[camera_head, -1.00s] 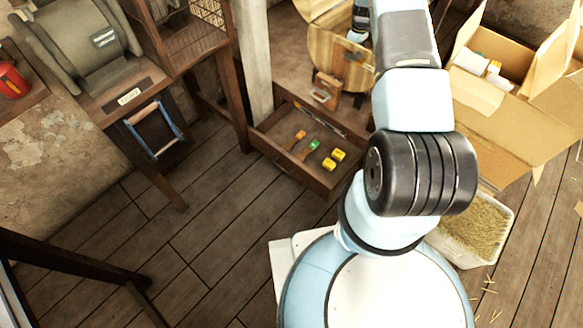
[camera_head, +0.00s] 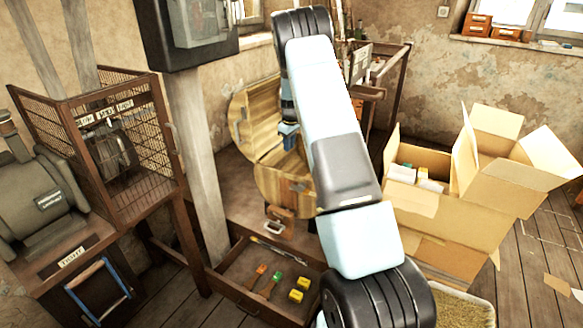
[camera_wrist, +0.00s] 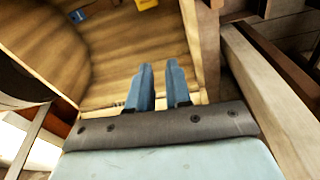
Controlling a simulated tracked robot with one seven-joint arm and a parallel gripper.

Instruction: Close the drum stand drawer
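The drum stand drawer (camera_head: 238,298) is pulled open below the round wooden drum (camera_head: 250,120) in the head view. Brushes with orange and green parts and yellow blocks lie in it. Its right end is hidden by my arm. My gripper (camera_head: 289,138) is high above the drawer, in front of the opened drum. In the wrist view, the blue fingers of my gripper (camera_wrist: 159,68) stand apart with nothing between them. Curved wooden boards of the drum (camera_wrist: 125,45) lie beyond the fingers. I cannot tell whether they touch the drum.
A small wooden box with a handle (camera_head: 279,224) stands behind the drawer. A post (camera_head: 197,150) and a wire cage (camera_head: 125,150) are to the left. Open cardboard boxes (camera_head: 450,220) and a straw-filled bin (camera_head: 460,308) are to the right.

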